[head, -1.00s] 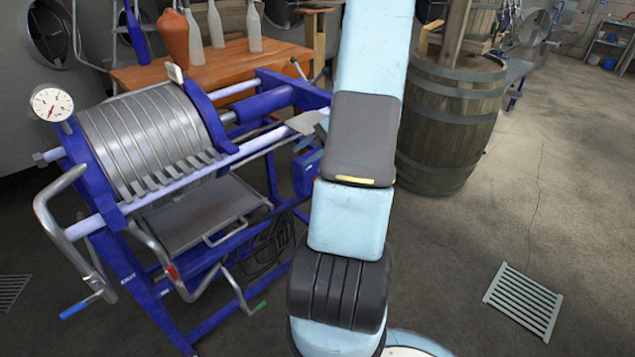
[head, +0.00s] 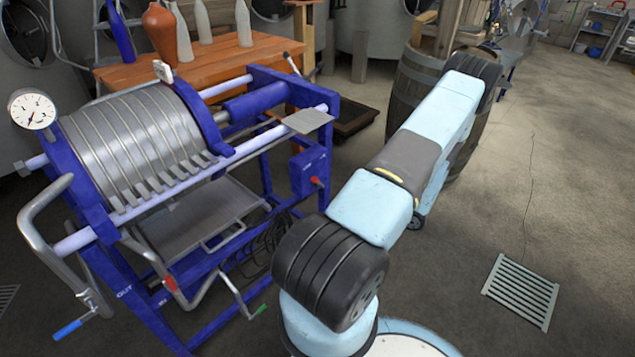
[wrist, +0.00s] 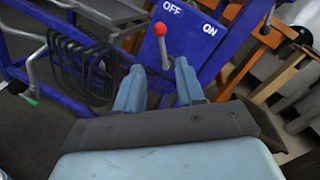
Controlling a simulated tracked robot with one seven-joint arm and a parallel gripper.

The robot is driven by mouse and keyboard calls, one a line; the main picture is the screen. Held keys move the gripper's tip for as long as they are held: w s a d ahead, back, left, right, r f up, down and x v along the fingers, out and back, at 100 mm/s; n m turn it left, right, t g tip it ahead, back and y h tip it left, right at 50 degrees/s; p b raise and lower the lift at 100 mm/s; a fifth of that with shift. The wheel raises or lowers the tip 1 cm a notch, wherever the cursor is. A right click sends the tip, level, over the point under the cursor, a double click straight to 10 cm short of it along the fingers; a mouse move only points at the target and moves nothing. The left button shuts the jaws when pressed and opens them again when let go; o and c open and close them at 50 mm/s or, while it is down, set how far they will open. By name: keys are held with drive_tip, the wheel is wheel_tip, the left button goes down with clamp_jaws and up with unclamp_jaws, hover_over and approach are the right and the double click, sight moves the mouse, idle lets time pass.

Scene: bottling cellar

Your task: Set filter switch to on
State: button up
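The filter switch is a metal lever with a red knob (wrist: 160,29) on a blue box. The box (head: 309,172) sits on the right end of the blue filter press (head: 250,160). In the wrist view white OFF and ON labels stand above the lever, OFF left and ON right. The lever leans slightly to the OFF side. My gripper (wrist: 158,82) is open, its two blue fingers apart near the lever's base. The lever lies between them in the picture; I see no clear contact. My gripper does not show in the head view.
A wooden barrel (head: 412,95) stands behind my arm. A wooden table (head: 200,72) with bottles is behind the press. Dark coiled hoses or cables (wrist: 80,65) hang left of the switch box. Floor on the right is open, with a drain grate (head: 522,291).

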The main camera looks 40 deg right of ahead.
sight(318, 182)
drive_tip(key=x, duration=1.3)
drive_tip(key=shift+w+f, duration=0.3)
clamp_jaws()
